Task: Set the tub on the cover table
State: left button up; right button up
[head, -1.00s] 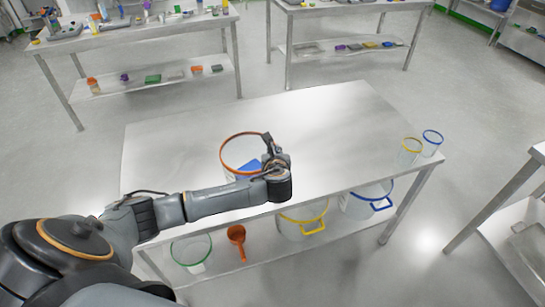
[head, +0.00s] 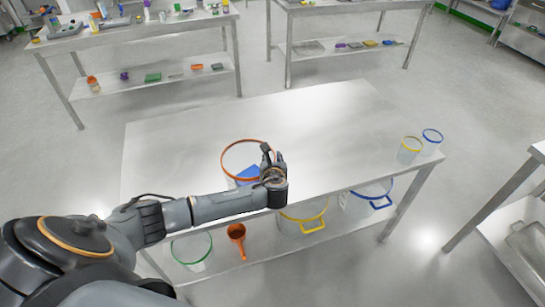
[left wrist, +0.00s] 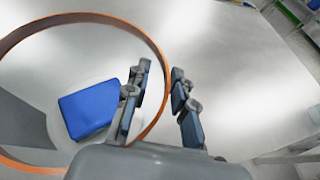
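The tub (head: 229,172) is clear with an orange rim and stands upright on the bare steel table (head: 330,125), left of its middle and near the front edge. A blue piece (head: 248,173) shows inside it, also in the left wrist view (left wrist: 88,108). My left gripper (head: 271,156) is at the tub's right side. In the left wrist view, the gripper (left wrist: 158,88) is open, with one finger inside the orange rim (left wrist: 95,17) and the other outside, a gap showing beside the rim. My right gripper is out of view. My left arm hides the tub's front.
A yellow-rimmed container (head: 409,152) and a blue-rimmed one (head: 431,143) stand at the table's right end. The shelf below holds a green-rimmed tub (head: 192,250), an orange scoop (head: 237,236) and yellow- and blue-handled tubs. The table's back and centre are clear.

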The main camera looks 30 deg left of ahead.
pick_arm(q)
jog(key=shift+r, duration=0.25)
jog(key=shift+s+d, duration=0.2)
jog(key=shift+s, duration=0.05)
jog(key=v, duration=1.1)
jog(key=shift+s, duration=0.15)
jog(key=shift+d, duration=0.1)
